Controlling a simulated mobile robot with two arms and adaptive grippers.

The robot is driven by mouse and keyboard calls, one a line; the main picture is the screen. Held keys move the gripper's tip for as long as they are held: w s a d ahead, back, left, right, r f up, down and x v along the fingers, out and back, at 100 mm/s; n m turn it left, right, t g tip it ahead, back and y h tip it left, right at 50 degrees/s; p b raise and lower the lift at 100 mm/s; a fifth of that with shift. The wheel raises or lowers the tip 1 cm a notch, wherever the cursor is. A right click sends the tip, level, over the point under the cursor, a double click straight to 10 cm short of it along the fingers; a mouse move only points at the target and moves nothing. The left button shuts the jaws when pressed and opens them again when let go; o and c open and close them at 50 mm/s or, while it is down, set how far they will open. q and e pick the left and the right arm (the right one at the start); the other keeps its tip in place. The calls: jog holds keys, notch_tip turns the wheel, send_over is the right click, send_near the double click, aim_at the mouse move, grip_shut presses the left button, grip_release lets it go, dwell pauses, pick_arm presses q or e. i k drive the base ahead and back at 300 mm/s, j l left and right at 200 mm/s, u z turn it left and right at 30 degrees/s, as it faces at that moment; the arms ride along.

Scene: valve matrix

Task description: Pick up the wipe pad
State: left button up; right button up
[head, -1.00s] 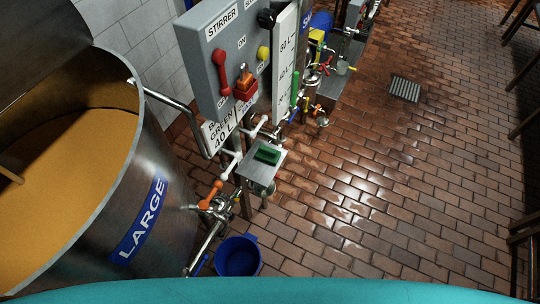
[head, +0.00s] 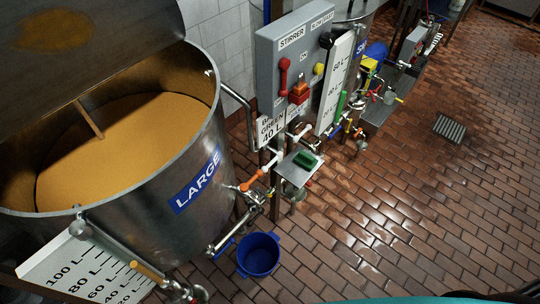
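A small green pad (head: 307,160), which looks like the wipe pad, lies on a small metal shelf (head: 291,172). The shelf sticks out beside the large tank, below the grey stirrer control box. Neither of my grippers shows in the head view, so I cannot see whether they hold anything. Nothing is seen touching the pad.
The large steel tank (head: 150,215) with orange-brown contents stands left. The grey stirrer box (head: 270,75), pipes and an orange-handled valve (head: 252,180) surround the shelf. A blue bucket (head: 258,255) sits on the floor below.

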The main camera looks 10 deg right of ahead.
aim_at(305, 160)
jog(key=i+l+u, duration=0.15)
jog(key=l+u, duration=1)
jog(key=l, duration=0.2)
